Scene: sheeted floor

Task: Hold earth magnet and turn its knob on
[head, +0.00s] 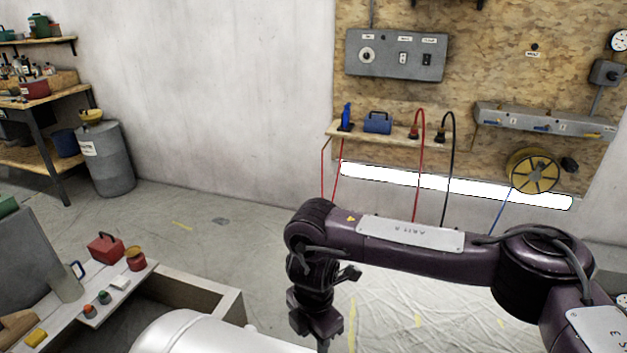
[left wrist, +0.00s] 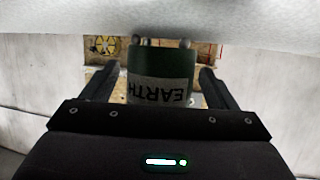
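The earth magnet (left wrist: 162,75) is a dark green cylinder. Its white label reads EARTH upside down in the left wrist view. It sits between the two fingers of my left gripper (left wrist: 160,84), with a visible gap on each side, so the gripper is open around it. Small rounded studs show at its far end, against a pale curved surface (left wrist: 80,22); I cannot tell which is the knob. The magnet and my left gripper are not visible in the head view. My right gripper (head: 318,325) hangs low at bottom centre; its finger opening is unclear.
A white rounded cylinder (head: 200,335) fills the bottom of the head view. A bench (head: 105,308) with a red box (head: 105,248) and small items stands left. A wall shelf (head: 385,135) holds cables and a blue box (head: 377,122). The sheeted floor between is mostly clear.

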